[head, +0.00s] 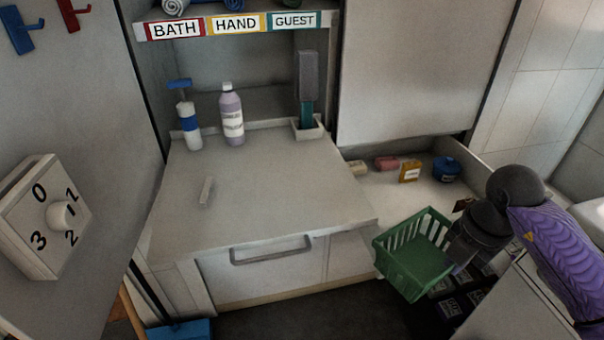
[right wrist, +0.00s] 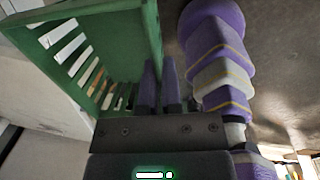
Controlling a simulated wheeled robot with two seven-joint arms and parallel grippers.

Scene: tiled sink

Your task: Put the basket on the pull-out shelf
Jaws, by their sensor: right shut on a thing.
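The green slatted basket (head: 408,262) hangs in the air at the right, tilted, in front of the grey surface's right front corner. My right gripper (head: 452,250) is shut on the basket's side wall. In the right wrist view my right gripper (right wrist: 159,85) has a finger on each side of the wall of the basket (right wrist: 110,45). The basket's inside looks empty, though part is hidden. A flat grey surface (head: 260,200), with a front panel and a bar handle (head: 270,250), looks like the pull-out shelf. My left gripper is not in view.
A pump bottle (head: 187,120), a lilac bottle (head: 232,115) and a brush in a holder (head: 307,100) stand at the back. A small pale item (head: 206,191) lies left. A recess at right holds soaps, an orange box (head: 409,171) and a blue jar (head: 446,168). The surface's middle is clear.

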